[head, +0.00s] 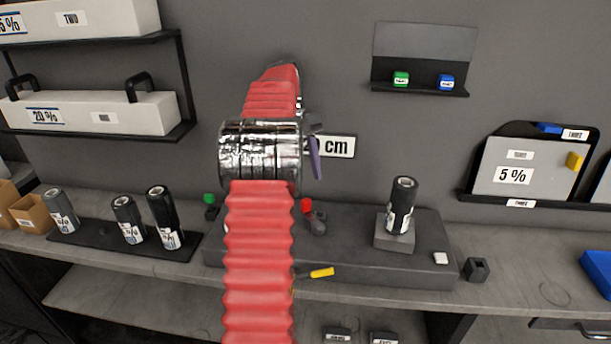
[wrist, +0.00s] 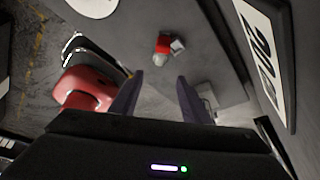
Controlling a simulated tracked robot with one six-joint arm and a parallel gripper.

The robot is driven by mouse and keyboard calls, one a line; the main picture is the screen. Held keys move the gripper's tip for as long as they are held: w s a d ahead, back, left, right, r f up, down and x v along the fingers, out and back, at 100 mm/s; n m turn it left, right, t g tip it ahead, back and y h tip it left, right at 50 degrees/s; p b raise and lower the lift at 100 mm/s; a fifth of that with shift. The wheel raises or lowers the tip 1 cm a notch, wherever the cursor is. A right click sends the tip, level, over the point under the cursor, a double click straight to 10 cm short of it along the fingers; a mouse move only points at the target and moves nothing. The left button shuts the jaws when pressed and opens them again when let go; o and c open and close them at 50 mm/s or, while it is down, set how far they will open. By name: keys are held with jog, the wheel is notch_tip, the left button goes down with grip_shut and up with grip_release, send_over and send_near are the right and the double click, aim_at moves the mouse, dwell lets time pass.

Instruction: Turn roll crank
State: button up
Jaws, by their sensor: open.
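A small dark crank-like piece with a red knob (head: 307,206) stands on the dark workbench block (head: 345,262), just right of my arm in the head view. In the wrist view a red knob (wrist: 163,44) with a pale grey part beside it lies beyond the fingertips, apart from them. A yellow handle (head: 322,272) sticks out at the block's front edge. I cannot tell for sure which of these is the roll crank. My gripper (wrist: 158,85) is open and empty, with two purple fingers; in the head view one finger shows above the block, mostly hidden by my arm.
A dark roll (head: 401,205) stands upright on the block's right part. Several more rolls (head: 165,216) stand on a dark tray at left. Shelves hold boxes at left and a "5 %" panel (head: 517,165) at right.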

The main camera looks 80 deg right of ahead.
jog(key=shift+c, duration=0.5)
